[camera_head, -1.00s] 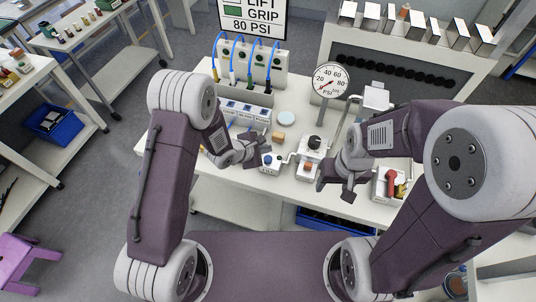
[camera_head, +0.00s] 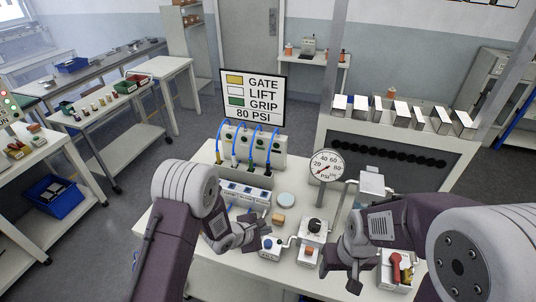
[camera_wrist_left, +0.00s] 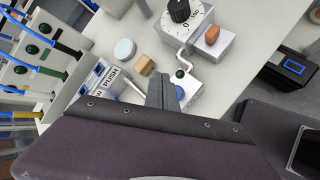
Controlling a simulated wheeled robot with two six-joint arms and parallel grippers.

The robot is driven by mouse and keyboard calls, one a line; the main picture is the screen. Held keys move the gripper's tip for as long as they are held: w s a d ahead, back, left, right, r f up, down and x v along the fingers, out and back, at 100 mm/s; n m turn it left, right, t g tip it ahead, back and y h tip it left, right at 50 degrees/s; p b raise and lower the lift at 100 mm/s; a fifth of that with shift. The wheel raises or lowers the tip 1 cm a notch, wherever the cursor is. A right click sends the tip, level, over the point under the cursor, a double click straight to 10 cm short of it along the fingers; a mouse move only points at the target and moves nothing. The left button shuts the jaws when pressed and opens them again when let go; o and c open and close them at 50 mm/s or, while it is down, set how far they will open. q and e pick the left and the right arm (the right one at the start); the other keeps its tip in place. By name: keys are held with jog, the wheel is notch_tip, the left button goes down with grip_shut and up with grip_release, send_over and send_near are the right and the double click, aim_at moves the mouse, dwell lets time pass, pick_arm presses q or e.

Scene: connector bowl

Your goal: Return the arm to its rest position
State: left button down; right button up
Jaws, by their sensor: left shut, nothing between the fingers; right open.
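My left gripper (camera_head: 262,236) is shut and empty above the front left part of the white table (camera_head: 213,262). My right gripper (camera_head: 338,272) is open and empty over the table's front, left of a tray with red and yellow handles (camera_head: 401,268).
A regulator with a black knob (camera_head: 312,235) stands between the grippers. A pressure gauge (camera_head: 326,165) rises behind it. A tan block (camera_head: 278,219) and a pale round disc (camera_head: 286,199) lie near a row of push switches (camera_head: 243,195). Blue hoses (camera_head: 257,142) run to a connector panel behind.

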pick_arm(q)
jog(key=shift+w+a+f+b, duration=0.15)
jog(key=shift+w+a+b, duration=0.05)
jog(key=shift+b, duration=0.15)
jog(key=w+a+r+t+y+b, duration=0.1)
jog(key=w+a+r+t+b, duration=0.2)
jog(key=w+a+r+b, duration=0.4)
jog(key=s+a+r+m+y, duration=0.2)
jog(key=s+a+y, duration=0.2)
jog(key=s+a, duration=0.3)
jog(key=s+a+f+m+g, duration=0.1)
jog(key=s+f+m+g, duration=0.1)
jog(key=s+m, duration=0.3)
jog(key=s+f+m+g, duration=0.2)
jog(key=s+m+g, duration=0.1)
jog(key=s+m, duration=0.3)
jog(key=s+a+f+m+g+y, duration=0.1)
jog(key=s+f+m+g, duration=0.1)
jog(key=s+m, duration=0.3)
jog(key=s+g, duration=0.1)
jog(key=s, duration=0.2)
jog(key=shift+s+a+g, duration=0.3)
jog(key=shift+a, duration=0.05)
